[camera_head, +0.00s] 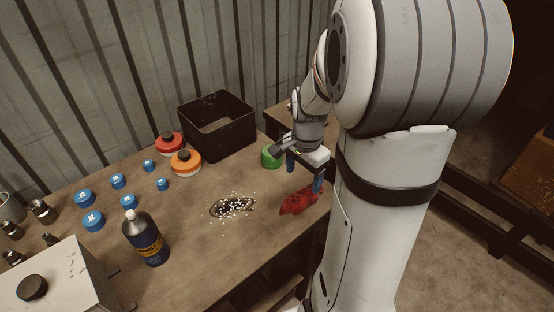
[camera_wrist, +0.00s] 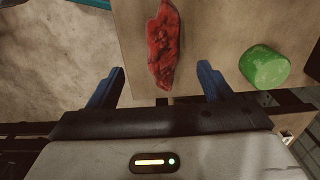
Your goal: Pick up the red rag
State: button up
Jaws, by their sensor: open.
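The red rag (camera_head: 297,201) lies crumpled on the workbench near its right front edge. In the wrist view the rag (camera_wrist: 162,45) is a long, narrow red shape ahead of the fingers, roughly in line with the gap between them. My gripper (camera_head: 304,172) is above the bench, close to the rag. Part of the rag's right end is close to a finger and my arm in the head view.
A green cylinder (camera_head: 271,156) stands near my gripper; it also shows in the wrist view (camera_wrist: 264,66). A black bin (camera_head: 218,128), red and orange round containers, several blue caps, a dark bottle (camera_head: 146,240) and scattered white bits (camera_head: 233,207) occupy the workbench (camera_head: 205,262).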

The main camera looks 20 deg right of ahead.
aim_at(304, 190)
jog(key=shift+w+d+f+m, duration=0.15)
jog(key=shift+d+f+m, duration=0.1)
jog(key=shift+f, duration=0.25)
jog(key=shift+w+d+f+m, duration=0.1)
jog(key=shift+d+f+m, duration=0.15)
jog(key=shift+f, duration=0.2)
jog(key=f, duration=0.5)
jog(key=f+p, duration=0.1)
jog(key=f, duration=0.1)
jog(key=shift+w+d+f, duration=0.15)
jog(key=shift+w+d, duration=0.05)
jog(key=shift+w, duration=0.05)
jog(key=c, duration=1.1)
